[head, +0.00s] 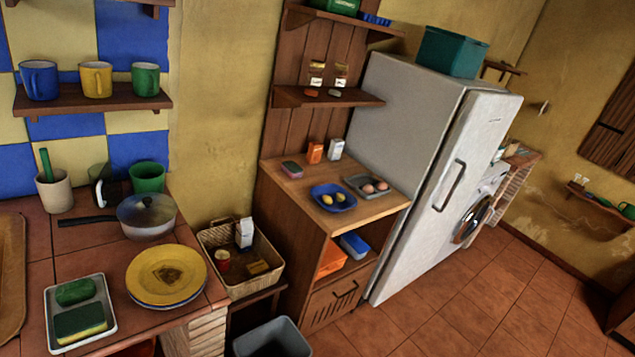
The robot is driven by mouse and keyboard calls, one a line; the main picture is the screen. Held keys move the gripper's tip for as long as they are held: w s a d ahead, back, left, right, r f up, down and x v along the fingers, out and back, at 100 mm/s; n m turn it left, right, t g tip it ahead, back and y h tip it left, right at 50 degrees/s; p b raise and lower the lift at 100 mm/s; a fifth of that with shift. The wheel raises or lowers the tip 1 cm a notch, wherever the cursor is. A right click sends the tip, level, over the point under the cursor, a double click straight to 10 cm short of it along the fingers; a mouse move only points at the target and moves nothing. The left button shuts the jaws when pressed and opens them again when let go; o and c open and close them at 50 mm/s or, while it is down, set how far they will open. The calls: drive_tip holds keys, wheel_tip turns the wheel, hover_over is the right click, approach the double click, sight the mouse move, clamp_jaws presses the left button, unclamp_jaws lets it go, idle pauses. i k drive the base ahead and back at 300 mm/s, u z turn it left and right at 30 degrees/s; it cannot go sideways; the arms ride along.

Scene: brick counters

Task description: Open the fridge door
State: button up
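A white-grey fridge (402,112) stands right of the centre of the head view, beside a wooden cabinet. Its door (457,170) faces right and appears shut. A long vertical handle (449,186) sits on the door, about halfway up. A teal bin (450,52) rests on top of the fridge. My gripper does not show in this view.
The wooden cabinet (292,193) left of the fridge holds small items. A grey bin (272,338) and a basket (252,289) stand near the tiled counter (95,240). A washing machine (483,207) is beyond the fridge. The tiled floor (490,300) before the door is clear.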

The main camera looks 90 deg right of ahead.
sight(483, 118)
drive_tip(key=z, duration=1.05)
drive_tip(key=i, duration=0.15)
drive_tip(key=z, duration=2.15)
drive_tip(key=k, duration=0.95)
drive_tip(key=z, duration=0.25)
drive_tip(key=i, duration=1)
drive_tip(key=u, duration=0.1)
